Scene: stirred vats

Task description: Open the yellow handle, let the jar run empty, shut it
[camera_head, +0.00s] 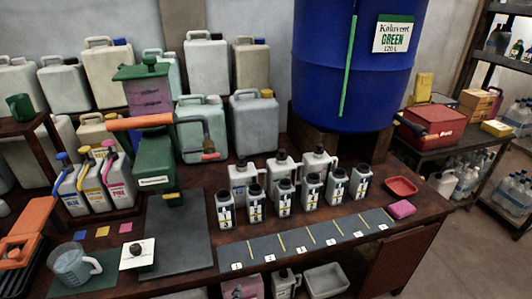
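Three white jugs stand in a row at the left of the table, with blue, yellow and pink tops and labels. The middle jug (93,185) has the yellow handle-like top (85,154). To their right stands a green machine (153,175) carrying a purple-pink container (150,96) with a green lid. An orange bar (140,122) and a crank with an orange grip (210,155) are on the machine. A small yellow part (174,197) shows at its lower front. A clear measuring jug (74,264) stands at the front left; its contents cannot be made out. Neither gripper is in view.
A dark grey plate (178,235) lies bare before the machine. Several black-capped bottles (255,206) stand behind a numbered strip (305,242). A white card (137,254) bears a dark knob. A large blue drum (355,70) stands behind. Orange equipment (28,222) is at far left.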

